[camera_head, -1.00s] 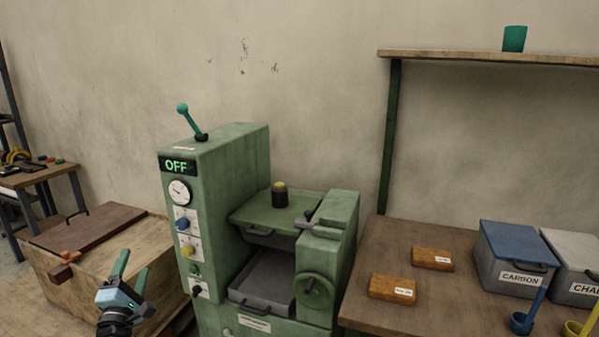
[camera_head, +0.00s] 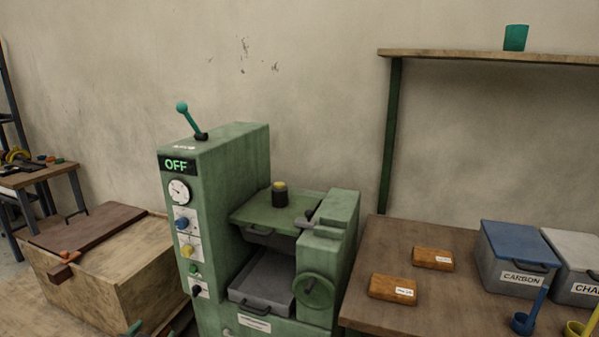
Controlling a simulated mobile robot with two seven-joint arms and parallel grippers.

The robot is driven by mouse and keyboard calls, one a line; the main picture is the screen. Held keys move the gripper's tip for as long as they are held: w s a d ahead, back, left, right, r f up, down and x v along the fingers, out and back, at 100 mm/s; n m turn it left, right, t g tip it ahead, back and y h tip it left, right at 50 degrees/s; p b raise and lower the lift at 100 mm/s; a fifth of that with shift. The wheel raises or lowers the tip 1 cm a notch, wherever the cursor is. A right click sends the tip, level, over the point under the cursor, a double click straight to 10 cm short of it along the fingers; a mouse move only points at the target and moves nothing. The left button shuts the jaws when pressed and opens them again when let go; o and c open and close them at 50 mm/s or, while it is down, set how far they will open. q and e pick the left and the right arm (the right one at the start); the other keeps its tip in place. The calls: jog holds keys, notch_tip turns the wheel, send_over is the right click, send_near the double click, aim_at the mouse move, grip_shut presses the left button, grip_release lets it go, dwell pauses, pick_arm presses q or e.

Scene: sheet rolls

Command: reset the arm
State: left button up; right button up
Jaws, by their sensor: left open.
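My left gripper (camera_head: 150,332) shows only as green fingertips at the bottom edge, low in front of the wooden crate. The fingertips are apart and nothing shows between them. The rest of the left arm is out of the picture. My right gripper is not in view. The green machine (camera_head: 225,200) stands in the middle, to the right of the left gripper and apart from it. Its display (camera_head: 177,165) reads OFF, and the teal-knobbed lever (camera_head: 190,117) on top leans to the left.
A wooden crate (camera_head: 140,280) with a dark lid (camera_head: 90,228) stands at the left. The table (camera_head: 440,310) at the right bears two orange-brown blocks, a blue CARBON bin (camera_head: 500,257) and a grey bin (camera_head: 577,285). A shelf (camera_head: 470,55) holds a green cup (camera_head: 515,38).

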pick_arm(q)
jog(key=s+d+f+g+h, duration=0.1)
jog(key=s+d+f, duration=0.4)
jog(key=s+f, duration=0.35)
jog(key=s+d+f+g, duration=0.1)
jog(key=s+d+f, duration=0.1)
jog(key=s, duration=0.9)
jog(key=s+d+f+g+h, duration=0.1)
jog(key=s+d, duration=0.4)
jog(key=s, duration=0.6)
jog(key=s+d+f+n+g+h, duration=0.1)
jog(key=s+d+f, duration=0.3)
jog(key=s, duration=0.7)
jog(key=shift+g, duration=0.8)
